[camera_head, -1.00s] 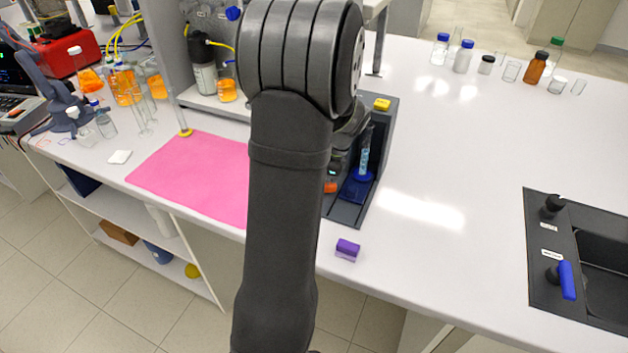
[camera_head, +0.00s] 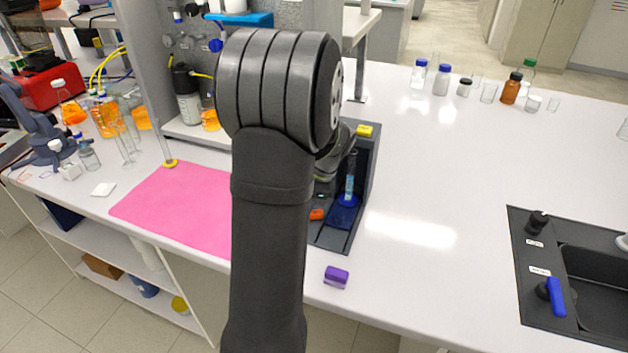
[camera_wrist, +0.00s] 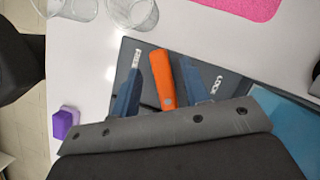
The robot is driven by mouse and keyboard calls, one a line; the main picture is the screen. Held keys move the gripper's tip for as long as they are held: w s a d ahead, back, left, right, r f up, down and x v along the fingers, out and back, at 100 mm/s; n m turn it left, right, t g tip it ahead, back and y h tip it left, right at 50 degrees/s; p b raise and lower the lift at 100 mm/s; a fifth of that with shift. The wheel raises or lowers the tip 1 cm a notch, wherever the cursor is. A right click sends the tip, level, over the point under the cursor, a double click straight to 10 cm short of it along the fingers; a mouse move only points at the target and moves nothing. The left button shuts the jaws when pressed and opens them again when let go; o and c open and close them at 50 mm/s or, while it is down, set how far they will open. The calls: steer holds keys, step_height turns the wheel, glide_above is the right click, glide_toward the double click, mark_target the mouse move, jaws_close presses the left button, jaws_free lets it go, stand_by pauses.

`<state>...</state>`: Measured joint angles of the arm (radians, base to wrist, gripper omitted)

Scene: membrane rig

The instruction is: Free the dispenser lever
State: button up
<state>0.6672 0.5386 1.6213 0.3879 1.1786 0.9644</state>
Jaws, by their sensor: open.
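The orange lever (camera_wrist: 162,80) shows in the wrist view on a dark dispenser base. White lettering that seems to read LOCK (camera_wrist: 217,83) is to its right, and a small white label is to its upper left. My gripper (camera_wrist: 160,66) is open, with one dark blue finger on each side of the lever. I cannot tell whether either finger touches it. In the head view, the lever's orange end (camera_head: 317,214) shows at the front of the dark dispenser base (camera_head: 357,222), right of my arm. My arm hides most of my gripper there.
A tube in a blue holder (camera_head: 350,188) and a yellow block (camera_head: 364,131) are on the dark base. A purple block (camera_head: 336,277) lies near the bench's front edge. A pink mat (camera_head: 180,207) is left, a sink (camera_head: 590,285) right. The white bench between base and sink is clear.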

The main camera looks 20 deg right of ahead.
steer(key=v, duration=1.6)
steer(key=shift+r, duration=0.2)
steer(key=shift+f, duration=0.1)
steer(key=x, duration=1.7)
steer(key=shift+f, duration=0.2)
steer(key=v, duration=1.8)
steer(key=x, duration=1.7)
steer(key=shift+a+f, duration=0.2)
steer(key=shift+f, duration=0.1)
steer(key=shift+w+f, duration=0.15)
steer(key=shift+f, duration=0.05)
steer(key=shift+w+m+t, duration=0.25)
steer(key=shift+m+t, duration=0.15)
steer(key=shift+m, duration=0.7)
